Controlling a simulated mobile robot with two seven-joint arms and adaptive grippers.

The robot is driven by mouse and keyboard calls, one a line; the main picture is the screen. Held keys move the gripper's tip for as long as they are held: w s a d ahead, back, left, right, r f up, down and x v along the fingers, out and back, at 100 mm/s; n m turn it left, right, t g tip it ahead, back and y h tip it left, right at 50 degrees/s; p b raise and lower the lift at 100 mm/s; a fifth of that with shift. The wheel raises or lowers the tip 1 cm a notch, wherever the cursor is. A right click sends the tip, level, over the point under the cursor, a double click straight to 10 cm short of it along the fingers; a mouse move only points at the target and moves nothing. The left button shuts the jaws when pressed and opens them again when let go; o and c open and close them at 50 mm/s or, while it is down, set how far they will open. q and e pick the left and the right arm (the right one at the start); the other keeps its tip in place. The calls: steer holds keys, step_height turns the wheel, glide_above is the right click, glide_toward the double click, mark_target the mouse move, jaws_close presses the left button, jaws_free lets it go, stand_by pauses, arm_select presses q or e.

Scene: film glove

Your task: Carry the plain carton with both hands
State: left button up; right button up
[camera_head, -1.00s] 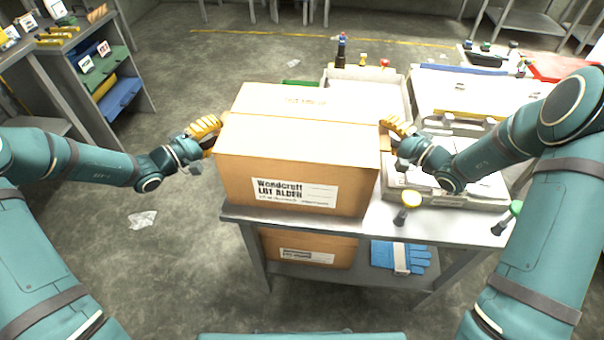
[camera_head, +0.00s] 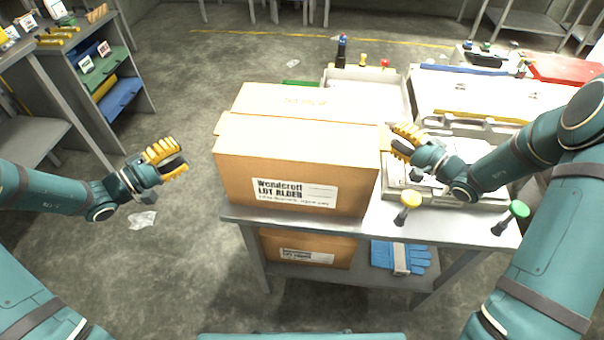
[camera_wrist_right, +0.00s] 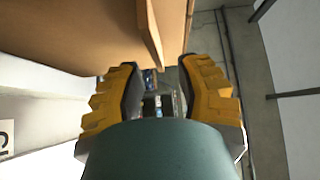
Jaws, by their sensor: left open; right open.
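A brown carton (camera_head: 290,155) with a white printed label sits upright on the metal table (camera_head: 440,228). My left gripper (camera_head: 168,160) is open and empty, clear of the front carton's left side above the floor. My right gripper (camera_head: 404,142) is open, close to the carton's right side and apart from it by a small gap. In the right wrist view, my open fingers (camera_wrist_right: 160,95) have nothing between them, and a brown carton edge (camera_wrist_right: 150,35) shows just above them.
Another labelled carton (camera_head: 308,248) and blue gloves (camera_head: 400,256) lie on the lower shelf. Yellow-topped (camera_head: 410,200) and green-topped (camera_head: 519,210) knobs stand at the table's right front. A grey tray (camera_head: 366,80) with bottles is behind. A shelf unit (camera_head: 95,75) stands at left; the floor between is mostly free.

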steer(key=v, duration=0.8)
steer(key=shift+s, duration=0.15)
steer(key=shift+d, duration=0.1)
